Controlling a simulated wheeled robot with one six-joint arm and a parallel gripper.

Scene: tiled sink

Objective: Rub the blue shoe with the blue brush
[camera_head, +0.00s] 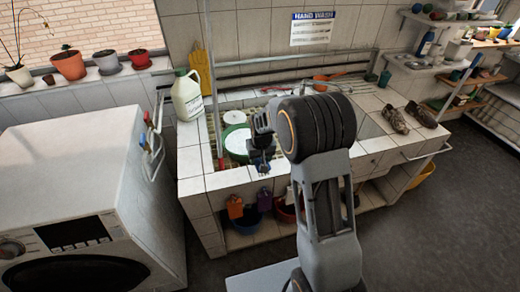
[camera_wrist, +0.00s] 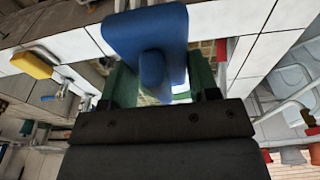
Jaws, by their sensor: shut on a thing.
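My gripper (camera_head: 262,158) is over the front part of the tiled sink in the head view. In the wrist view its green fingers (camera_wrist: 162,78) are shut on a blue object, which looks like the blue brush (camera_wrist: 145,28). The brush has a broad blue block with a rounded stub facing the camera. Its bristles cannot be made out. I cannot pick out a blue shoe. Two brownish shoes, a left one (camera_head: 395,119) and a right one (camera_head: 421,115), stand on the tiled counter to the right, apart from my gripper.
A white jug (camera_head: 187,96) stands at the sink's left corner. A green-rimmed basin (camera_head: 238,143) lies in the sink beside my gripper. A washing machine (camera_head: 75,205) fills the left. Shelves (camera_head: 440,62) stand right.

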